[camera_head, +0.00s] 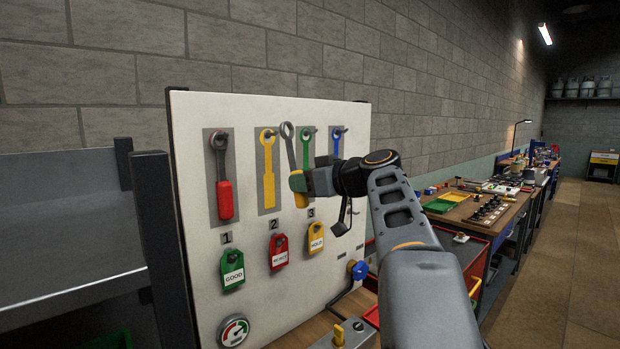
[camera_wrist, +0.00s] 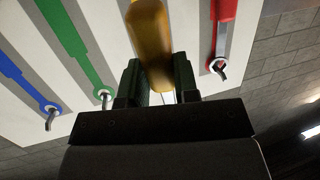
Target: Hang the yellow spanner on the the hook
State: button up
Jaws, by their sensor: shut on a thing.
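The yellow spanner, with a yellow handle (camera_head: 301,199) and a grey ring head (camera_head: 287,130), is upright and slightly tilted in front of the board. My gripper (camera_head: 298,182) is shut on its handle. In the wrist view the handle (camera_wrist: 150,40) lies between the two fingers (camera_wrist: 157,82); its head is out of that view. A yellow spanner shape (camera_head: 268,185) on a grey strip has a dark hook (camera_head: 268,133) at its top. The ring head appears right of this hook; I cannot tell its distance from the board.
A red spanner (camera_head: 224,195) hangs left on the white board (camera_head: 190,290). Green (camera_head: 307,150) and blue (camera_head: 337,142) spanner shapes with hooks are to the right. Green (camera_head: 232,270), red (camera_head: 278,252) and yellow (camera_head: 315,238) tags hang below. A cluttered workbench (camera_head: 470,215) stands at right.

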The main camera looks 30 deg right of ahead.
jog(key=shift+w+d+p+x, duration=0.15)
jog(key=shift+p+x, duration=0.25)
jog(key=shift+x, duration=0.55)
jog(key=shift+w+d+p+x, duration=0.1)
jog(key=shift+d+p+x, duration=0.2)
jog(key=shift+x, duration=0.65)
jog(key=shift+d+p+x, duration=0.15)
jog(key=shift+p+x, duration=0.3)
jog(key=shift+x, duration=0.5)
jog(key=o, duration=1.1)
jog(key=shift+s+d+b, duration=0.2)
jog(key=shift+s+b, duration=0.6)
jog(key=shift+s, duration=0.3)
jog(key=shift+s+d+b, duration=0.25)
jog(key=shift+s+b, duration=0.6)
jog(key=shift+s, duration=0.3)
jog(key=shift+s+d+b, duration=0.2)
jog(key=shift+s+b, duration=0.6)
jog(key=shift+s, duration=0.3)
